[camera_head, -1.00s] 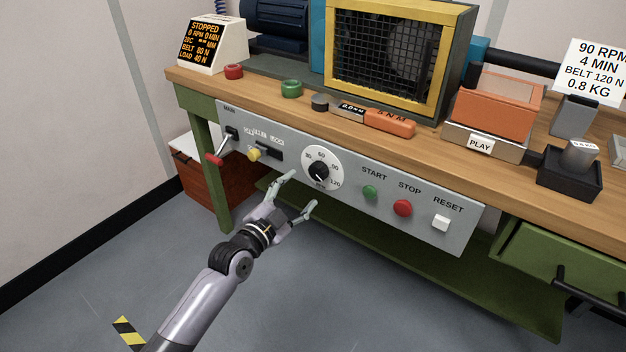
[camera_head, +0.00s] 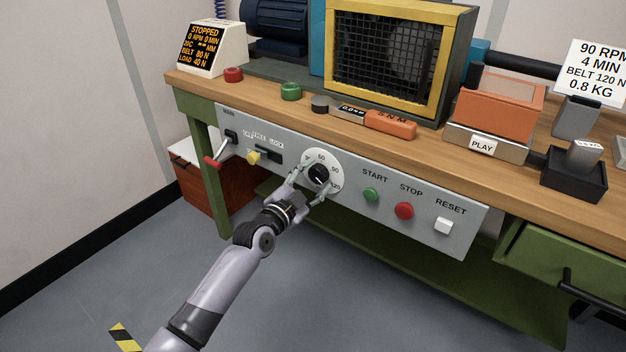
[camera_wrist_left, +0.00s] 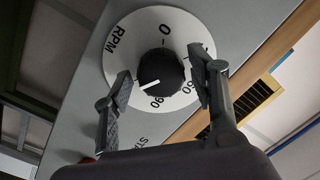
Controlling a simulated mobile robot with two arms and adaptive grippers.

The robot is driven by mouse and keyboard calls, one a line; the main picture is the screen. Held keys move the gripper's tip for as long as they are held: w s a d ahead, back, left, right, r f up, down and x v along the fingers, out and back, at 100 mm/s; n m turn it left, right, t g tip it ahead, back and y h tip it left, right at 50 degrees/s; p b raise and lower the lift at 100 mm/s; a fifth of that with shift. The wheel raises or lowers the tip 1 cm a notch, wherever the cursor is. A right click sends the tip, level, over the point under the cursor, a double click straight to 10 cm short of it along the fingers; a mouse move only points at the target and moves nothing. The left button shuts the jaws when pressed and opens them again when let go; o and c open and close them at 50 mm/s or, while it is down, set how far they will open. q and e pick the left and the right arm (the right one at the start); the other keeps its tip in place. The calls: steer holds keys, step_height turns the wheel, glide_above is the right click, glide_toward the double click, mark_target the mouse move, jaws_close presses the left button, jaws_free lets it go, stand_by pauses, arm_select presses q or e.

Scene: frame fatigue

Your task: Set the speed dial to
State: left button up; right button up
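The speed dial is a white disc (camera_head: 334,159) with a black knob (camera_head: 319,173) on the grey front panel. In the left wrist view the black knob (camera_wrist_left: 160,70) has a white pointer aimed to the lower left, past the 90 mark, toward a part of the scale hidden by a finger. My left gripper (camera_head: 312,186) is at the dial, with its fingers open. In the left wrist view, the fingers of the gripper (camera_wrist_left: 163,82) stand on either side of the knob, with gaps showing. My right gripper is out of view.
Right of the dial are the green START button (camera_head: 371,195), red STOP button (camera_head: 404,211) and white RESET button (camera_head: 443,226). A red-handled lever (camera_head: 213,161) and yellow knob (camera_head: 253,158) are left. The display (camera_head: 203,45) reads STOPPED; a sign (camera_head: 590,72) reads 90 RPM.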

arm_select(q)
steer(key=c, duration=0.8)
steer(key=shift+c, duration=0.2)
steer(key=shift+n, duration=0.7)
steer(key=shift+n+p, duration=0.45)
steer(key=shift+n, duration=1.15)
steer(key=n, duration=0.3)
steer(key=shift+g+p, duration=0.3)
steer(key=shift+g, duration=0.1)
steer(key=shift+n, duration=1.9)
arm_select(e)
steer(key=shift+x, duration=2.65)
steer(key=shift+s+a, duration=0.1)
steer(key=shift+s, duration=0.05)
